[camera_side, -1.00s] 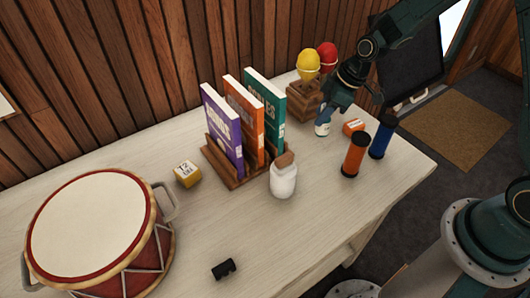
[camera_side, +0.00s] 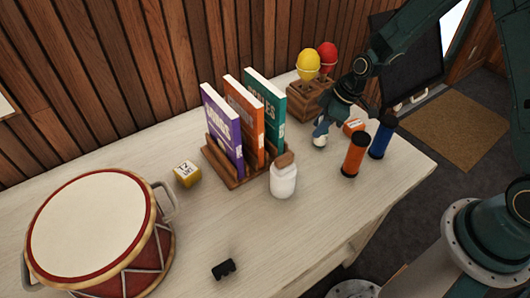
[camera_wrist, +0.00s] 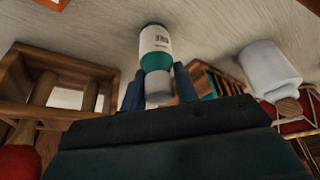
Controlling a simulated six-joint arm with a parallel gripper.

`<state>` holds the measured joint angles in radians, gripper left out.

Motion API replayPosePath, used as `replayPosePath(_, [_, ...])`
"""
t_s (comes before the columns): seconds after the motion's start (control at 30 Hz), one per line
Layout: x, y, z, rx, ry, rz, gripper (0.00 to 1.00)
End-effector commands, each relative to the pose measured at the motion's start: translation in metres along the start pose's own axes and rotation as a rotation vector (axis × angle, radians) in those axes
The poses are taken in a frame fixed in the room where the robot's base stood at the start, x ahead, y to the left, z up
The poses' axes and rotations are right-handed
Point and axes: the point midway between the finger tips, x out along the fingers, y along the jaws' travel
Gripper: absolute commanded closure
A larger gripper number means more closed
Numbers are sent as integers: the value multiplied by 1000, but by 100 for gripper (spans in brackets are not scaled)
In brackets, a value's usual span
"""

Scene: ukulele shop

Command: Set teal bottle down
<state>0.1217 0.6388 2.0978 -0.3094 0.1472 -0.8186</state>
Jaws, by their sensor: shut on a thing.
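The teal bottle (camera_wrist: 155,58) shows in the wrist view with a white label, a teal band and a grey cap. My gripper (camera_wrist: 158,84) is shut on it near the cap, one finger on each side. In the side view my gripper (camera_side: 322,127) is low over the back right of the table, and only a pale end of the bottle (camera_side: 319,142) shows below the fingers. The rest of the bottle is hidden there. I cannot tell whether its base touches the tabletop.
An orange box (camera_side: 353,126), an orange cylinder (camera_side: 354,155) and a blue cylinder (camera_side: 381,138) stand right of my gripper. A wooden holder (camera_side: 303,101) with yellow and red maracas is behind. A white jar (camera_side: 283,179) and books (camera_side: 262,105) are left.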

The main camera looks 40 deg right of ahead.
Motion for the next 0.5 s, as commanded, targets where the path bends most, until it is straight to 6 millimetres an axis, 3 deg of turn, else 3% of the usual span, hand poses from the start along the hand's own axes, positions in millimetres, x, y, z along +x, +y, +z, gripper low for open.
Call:
replayPosePath(0.17, [2, 0, 1, 0, 0, -1, 93])
replayPosePath(0.2, [2, 0, 1, 0, 0, 0, 64])
replayPosePath(0.3, [2, 0, 1, 0, 0, 0, 48])
replayPosePath(0.5, [2, 0, 1, 0, 0, 0, 48])
